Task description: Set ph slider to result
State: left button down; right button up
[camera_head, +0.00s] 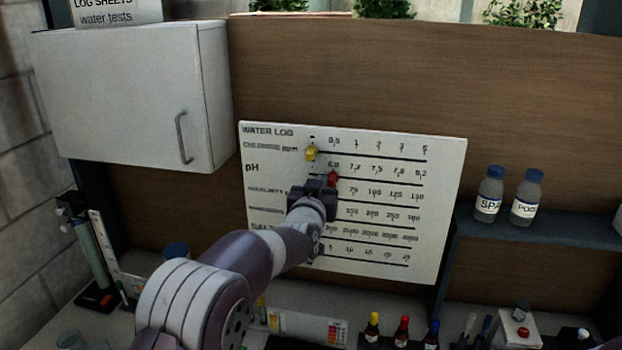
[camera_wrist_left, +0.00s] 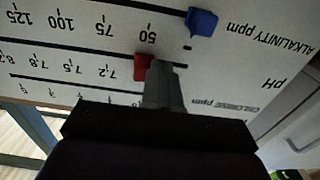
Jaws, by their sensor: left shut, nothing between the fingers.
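The white water log board (camera_head: 440,200) stands against the wooden back wall, with rows of printed scales and slots. The red pH slider (camera_head: 332,179) sits near the low left end of the pH row, around the 6.8 mark. In the wrist view, which is upside down, the red slider (camera_wrist_left: 143,66) lies close to 7.2 on its low side. My left gripper (camera_head: 320,186) is shut and empty at the board. Its fingertips (camera_wrist_left: 165,75) are beside the red slider, on its low-value side; I cannot tell whether they touch. My right gripper is not in view.
A yellow slider (camera_head: 312,153) sits in the chlorine row above. A blue slider (camera_wrist_left: 202,22) sits in the alkalinity row. A colour chart (camera_head: 308,327), dropper bottles (camera_head: 402,332) and a white device (camera_head: 520,332) stand below. A cabinet (camera_head: 130,95) hangs at upper left.

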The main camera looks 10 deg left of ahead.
pick_arm(q)
jog(key=shift+d+p, duration=0.75)
jog(key=shift+d, duration=1.45)
jog(key=shift+a+f+b, duration=0.15)
jog(key=shift+a+b, duration=0.25)
jog(key=shift+b, duration=0.15)
jog(key=shift+a+b, duration=0.3)
jog(key=shift+a, duration=0.1)
jog(key=s+b, duration=0.2)
jog(key=s, duration=0.5)
jog(key=shift+b, duration=0.4)
jog(key=shift+a, duration=0.1)
